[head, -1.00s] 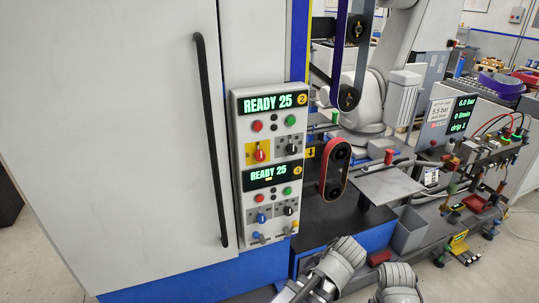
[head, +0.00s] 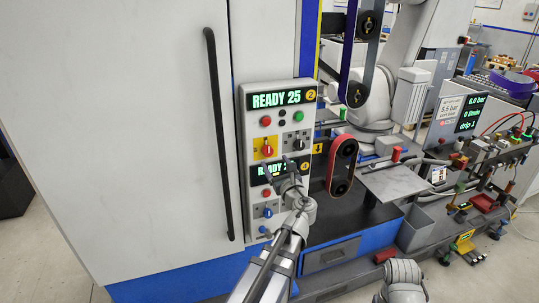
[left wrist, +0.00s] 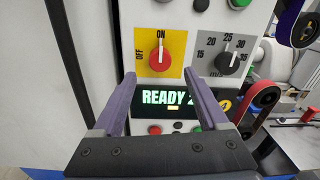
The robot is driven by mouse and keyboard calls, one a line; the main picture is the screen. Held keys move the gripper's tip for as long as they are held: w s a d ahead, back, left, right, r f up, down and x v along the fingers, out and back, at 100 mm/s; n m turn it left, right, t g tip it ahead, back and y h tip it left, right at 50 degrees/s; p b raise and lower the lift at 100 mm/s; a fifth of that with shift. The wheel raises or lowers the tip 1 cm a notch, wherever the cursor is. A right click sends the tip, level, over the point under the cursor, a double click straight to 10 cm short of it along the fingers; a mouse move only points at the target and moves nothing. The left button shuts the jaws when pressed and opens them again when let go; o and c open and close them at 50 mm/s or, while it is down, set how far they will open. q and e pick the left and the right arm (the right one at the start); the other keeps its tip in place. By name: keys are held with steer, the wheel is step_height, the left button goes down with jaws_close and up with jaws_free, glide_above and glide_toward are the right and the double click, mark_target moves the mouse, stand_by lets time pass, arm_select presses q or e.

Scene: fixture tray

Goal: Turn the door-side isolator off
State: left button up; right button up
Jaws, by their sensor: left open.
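The door-side isolator is a red rotary knob (head: 266,149) on a yellow plate, on the upper part of the control panel beside the door. In the left wrist view the knob (left wrist: 159,57) has its white pointer up at ON, with OFF marked at the left. My left gripper (head: 292,170) is in front of the panel, below and right of the knob. Its two open fingers (left wrist: 160,82) point at the panel just below the knob, with nothing between them. The fingers appear apart from the knob. My right gripper is not in view.
A grey dial (left wrist: 229,60) marked 15 to 35 is right of the isolator. Below are a READY display (left wrist: 165,98) and a blue knob (head: 267,212), partly hidden by my arm. The door handle (head: 218,135) stands left. A red belt loop (head: 342,165) is right.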

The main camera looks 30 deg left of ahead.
mark_target(269, 153)
arm_select(q)
steer(key=x, duration=0.6)
steer(key=shift+w+a, duration=0.25)
steer(key=shift+a, duration=0.05)
jaws_close()
stand_by(0.4)
